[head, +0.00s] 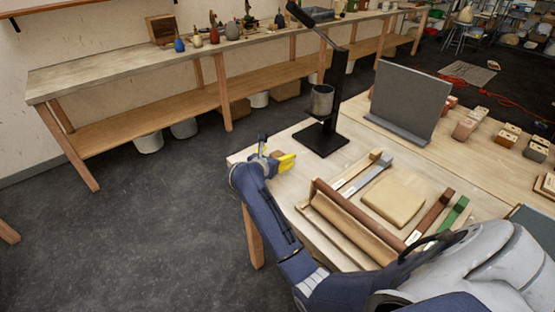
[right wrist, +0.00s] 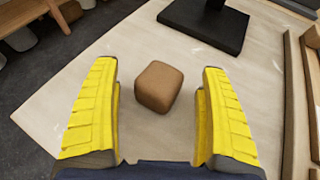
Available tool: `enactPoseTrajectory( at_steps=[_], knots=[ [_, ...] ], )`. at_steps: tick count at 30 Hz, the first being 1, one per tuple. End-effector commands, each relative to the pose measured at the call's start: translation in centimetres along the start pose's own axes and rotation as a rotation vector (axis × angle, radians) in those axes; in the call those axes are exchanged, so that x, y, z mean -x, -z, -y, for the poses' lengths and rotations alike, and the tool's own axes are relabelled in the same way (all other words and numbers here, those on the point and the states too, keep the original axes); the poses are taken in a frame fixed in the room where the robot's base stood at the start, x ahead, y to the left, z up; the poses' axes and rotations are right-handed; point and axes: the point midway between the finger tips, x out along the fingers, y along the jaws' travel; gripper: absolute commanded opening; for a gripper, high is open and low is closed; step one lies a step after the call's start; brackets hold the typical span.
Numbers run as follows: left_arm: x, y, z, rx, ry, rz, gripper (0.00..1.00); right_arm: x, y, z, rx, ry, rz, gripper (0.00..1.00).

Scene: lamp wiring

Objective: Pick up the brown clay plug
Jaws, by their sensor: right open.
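The brown clay plug (right wrist: 158,86) is a small rounded block on the pale tabletop. In the right wrist view it sits just beyond and between the two yellow fingers of my right gripper (right wrist: 160,72). The fingers are open, with a gap to the plug on each side. In the head view my right gripper (head: 279,160) is low over the near left corner of the table, and the plug (head: 276,153) shows only partly behind it. My left gripper is not in view.
A black stand (head: 322,140) with a metal cup (head: 322,101) stands behind the plug. To the right are a wooden trough (head: 345,222), a clay slab (head: 393,200), flat sticks and a grey upright board (head: 410,98). The table's edge is close on the left.

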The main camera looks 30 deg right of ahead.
Motion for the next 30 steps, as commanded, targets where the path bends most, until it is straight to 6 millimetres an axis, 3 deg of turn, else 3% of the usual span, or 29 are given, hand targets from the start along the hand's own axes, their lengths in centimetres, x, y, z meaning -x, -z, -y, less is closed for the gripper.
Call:
enactPoseTrajectory(
  at_steps=[12,30],
  knots=[
    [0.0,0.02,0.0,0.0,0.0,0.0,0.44,-0.85,-0.01,0.02,0.0,0.0,0.0,0.79],
    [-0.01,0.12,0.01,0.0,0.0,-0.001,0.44,-0.82,-0.07,0.02,0.0,0.0,0.001,0.09]
  ],
)
